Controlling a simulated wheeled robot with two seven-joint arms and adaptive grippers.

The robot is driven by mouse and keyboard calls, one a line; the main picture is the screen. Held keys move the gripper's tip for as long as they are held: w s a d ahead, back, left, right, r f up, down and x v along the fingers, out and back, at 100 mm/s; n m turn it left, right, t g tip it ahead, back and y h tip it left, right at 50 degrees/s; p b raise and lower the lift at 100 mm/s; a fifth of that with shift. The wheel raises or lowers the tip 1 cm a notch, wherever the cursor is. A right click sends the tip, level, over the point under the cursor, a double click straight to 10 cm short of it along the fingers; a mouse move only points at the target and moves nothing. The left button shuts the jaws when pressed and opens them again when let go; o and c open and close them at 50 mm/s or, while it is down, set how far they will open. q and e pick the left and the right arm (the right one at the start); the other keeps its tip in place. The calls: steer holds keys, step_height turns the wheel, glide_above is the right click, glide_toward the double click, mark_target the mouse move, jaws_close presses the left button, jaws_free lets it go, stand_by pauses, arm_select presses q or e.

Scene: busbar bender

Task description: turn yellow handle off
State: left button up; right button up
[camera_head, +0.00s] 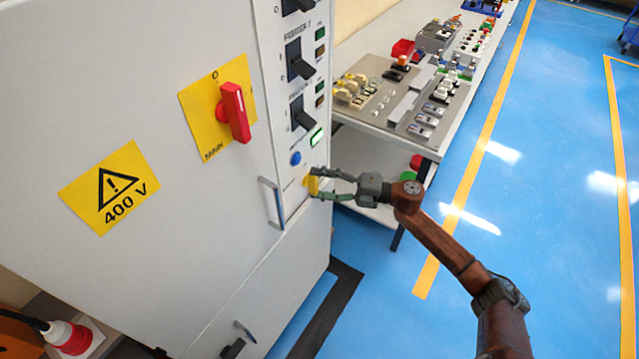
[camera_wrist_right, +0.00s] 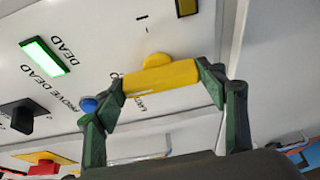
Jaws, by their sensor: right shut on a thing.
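The yellow handle (camera_head: 312,185) is on the narrow control strip of the white cabinet (camera_head: 150,215), below the blue button (camera_head: 296,158) and the lit green indicator (camera_head: 317,138). In the right wrist view the yellow handle (camera_wrist_right: 160,78) is a bar in front of a round yellow base. My right gripper (camera_head: 317,184) has its green fingers on both ends of the bar; in the wrist view the gripper (camera_wrist_right: 162,85) spans it lengthwise. My left gripper is not in view.
A red main switch (camera_head: 235,112) on a yellow plate and several black switches are above. A metal door handle (camera_head: 272,203) is close to the left. A bench (camera_head: 350,107) with parts stands at the right. The blue floor is open.

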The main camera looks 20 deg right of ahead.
steer(key=o, duration=1.2)
steer(key=shift+c, duration=0.2)
steer(key=v, duration=1.2)
steer(key=shift+w, duration=0.1)
